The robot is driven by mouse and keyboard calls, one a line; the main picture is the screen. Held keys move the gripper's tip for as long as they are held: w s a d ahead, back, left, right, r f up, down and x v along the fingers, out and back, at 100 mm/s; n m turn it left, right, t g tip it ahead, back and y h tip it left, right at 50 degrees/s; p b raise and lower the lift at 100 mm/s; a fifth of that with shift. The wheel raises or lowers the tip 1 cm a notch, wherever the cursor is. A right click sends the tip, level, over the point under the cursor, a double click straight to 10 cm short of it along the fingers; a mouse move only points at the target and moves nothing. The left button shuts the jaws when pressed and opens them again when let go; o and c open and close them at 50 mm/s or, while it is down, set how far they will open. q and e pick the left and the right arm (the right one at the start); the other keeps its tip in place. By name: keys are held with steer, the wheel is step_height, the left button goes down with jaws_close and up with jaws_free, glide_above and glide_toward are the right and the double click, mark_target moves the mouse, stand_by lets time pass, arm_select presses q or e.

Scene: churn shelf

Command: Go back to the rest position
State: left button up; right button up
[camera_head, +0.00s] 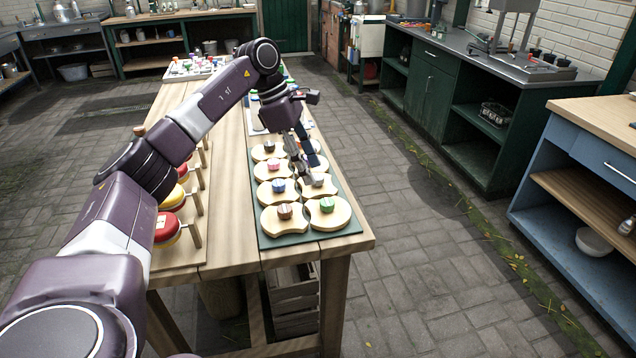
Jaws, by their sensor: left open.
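My left arm comes in from the left and reaches over the wooden table (222,262). My left gripper (309,172) points down over a green mat (340,229). It is open, with its fingertips close to the wooden pieces there. Several round pale wooden pieces with coloured knobs stand in two columns on the mat, such as the one with a green knob (327,213) and the one with a brown knob (284,219). The gripper hides part of the far pieces. Whether a fingertip touches a piece I cannot tell. My right gripper does not show.
A wooden rack (197,235) with red and yellow round pieces stands on the table's left, partly behind my arm. A tray (192,70) of small coloured items lies at the far end. Green cabinets (430,93) and a blue shelf (572,235) stand right. The paved floor between is clear.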

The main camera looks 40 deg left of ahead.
arm_select(q)
steer(key=shift+v, duration=1.15)
